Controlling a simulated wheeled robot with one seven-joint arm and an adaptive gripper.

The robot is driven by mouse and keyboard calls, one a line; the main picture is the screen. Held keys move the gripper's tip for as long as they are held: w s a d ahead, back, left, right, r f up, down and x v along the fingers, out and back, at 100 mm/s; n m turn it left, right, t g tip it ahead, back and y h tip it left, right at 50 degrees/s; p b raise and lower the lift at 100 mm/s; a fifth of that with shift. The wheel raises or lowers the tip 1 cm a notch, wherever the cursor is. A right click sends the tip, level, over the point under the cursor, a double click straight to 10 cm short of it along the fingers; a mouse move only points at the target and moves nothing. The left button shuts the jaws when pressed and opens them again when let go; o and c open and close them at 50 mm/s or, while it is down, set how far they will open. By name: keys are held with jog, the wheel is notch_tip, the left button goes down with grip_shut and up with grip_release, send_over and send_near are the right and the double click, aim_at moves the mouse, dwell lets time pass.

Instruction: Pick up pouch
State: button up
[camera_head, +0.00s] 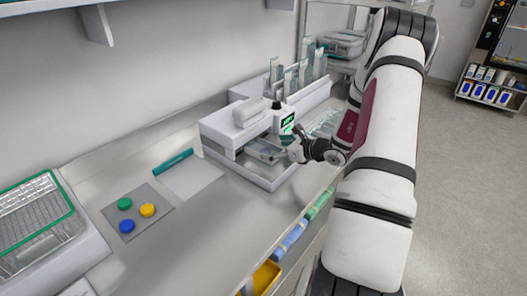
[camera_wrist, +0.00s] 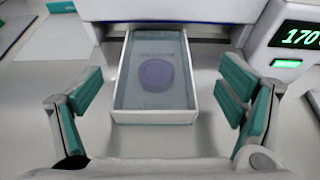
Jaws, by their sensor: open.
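A flat, clear pouch (camera_wrist: 156,101) with a round purple item inside lies in a shallow white-rimmed tray (camera_wrist: 154,117) that juts from a white machine (camera_wrist: 165,10). In the head view the pouch (camera_head: 264,151) shows small and partly unclear at the front of the machine (camera_head: 228,128). My gripper (camera_wrist: 165,92) is open and empty. Its teal-padded fingers stand apart on the left and right of the tray, with gaps on both sides. In the head view my gripper (camera_head: 294,146) is at the right side of the machine.
The machine's display (camera_wrist: 300,35) reads 170 above a lit green button. A rack of upright pouches (camera_head: 300,75) stands behind it. To the left are a teal pen-like bar (camera_head: 172,160), a grey mat (camera_head: 137,220) with coloured discs, and a green-rimmed wire basket (camera_head: 38,213).

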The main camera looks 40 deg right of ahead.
aim_at(264, 148)
jog(key=x, duration=0.4)
jog(key=shift+a+r+p, duration=0.1)
jog(key=shift+a+p, duration=0.1)
jog(key=shift+p, duration=0.1)
jog(key=shift+c, duration=0.5)
jog(key=c, duration=1.1)
jog(key=shift+r, duration=0.1)
